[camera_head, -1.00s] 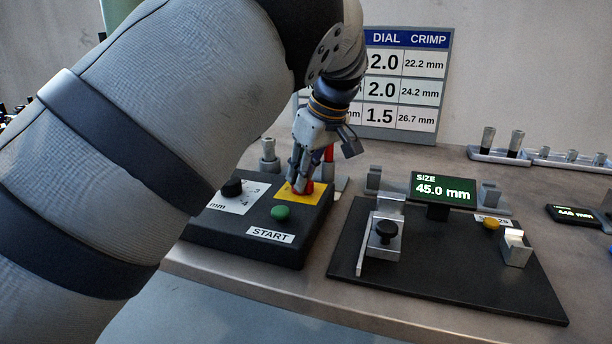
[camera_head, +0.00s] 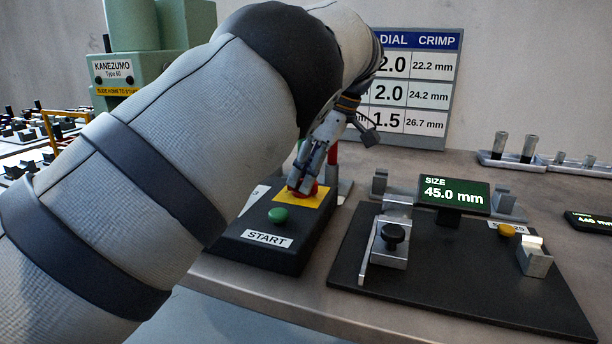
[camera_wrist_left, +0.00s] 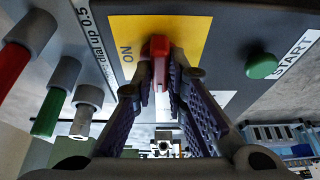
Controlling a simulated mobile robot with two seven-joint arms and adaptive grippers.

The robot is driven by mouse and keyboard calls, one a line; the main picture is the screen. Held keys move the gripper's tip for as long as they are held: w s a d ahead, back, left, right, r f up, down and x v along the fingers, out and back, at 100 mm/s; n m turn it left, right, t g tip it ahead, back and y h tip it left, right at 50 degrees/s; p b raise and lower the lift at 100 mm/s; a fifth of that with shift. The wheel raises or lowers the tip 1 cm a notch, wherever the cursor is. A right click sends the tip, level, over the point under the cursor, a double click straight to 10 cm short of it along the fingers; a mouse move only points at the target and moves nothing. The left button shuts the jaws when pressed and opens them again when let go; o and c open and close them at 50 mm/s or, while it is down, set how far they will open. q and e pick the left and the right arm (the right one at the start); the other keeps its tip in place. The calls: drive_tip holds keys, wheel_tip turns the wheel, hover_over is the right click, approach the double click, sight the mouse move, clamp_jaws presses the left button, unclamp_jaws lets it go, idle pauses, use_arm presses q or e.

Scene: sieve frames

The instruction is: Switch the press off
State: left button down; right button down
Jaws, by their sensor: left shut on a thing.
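The press control box (camera_head: 262,252) is black, with a yellow plate (camera_head: 318,199) and a green START button (camera_head: 278,215) on top. My left gripper (camera_head: 301,183) is at the yellow plate, its fingers on the red switch (camera_head: 314,190). In the left wrist view, the fingers (camera_wrist_left: 160,72) close around the red switch (camera_wrist_left: 157,46), next to the word ON on the yellow plate (camera_wrist_left: 190,32). The switch's exact turn is hard to tell, as the fingers cover part of it. My right gripper is not in view.
A green press labelled KANEZUMO (camera_head: 125,70) stands at the back left. A black gauge plate (camera_head: 470,285) with a 45.0 mm display (camera_head: 453,192) lies to the right of the box. A chart (camera_head: 420,90) stands behind. Red and green-tipped posts (camera_wrist_left: 52,110) are close beside the gripper.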

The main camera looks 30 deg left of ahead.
use_arm(q)
drive_tip(key=c, duration=1.6)
unclamp_jaws()
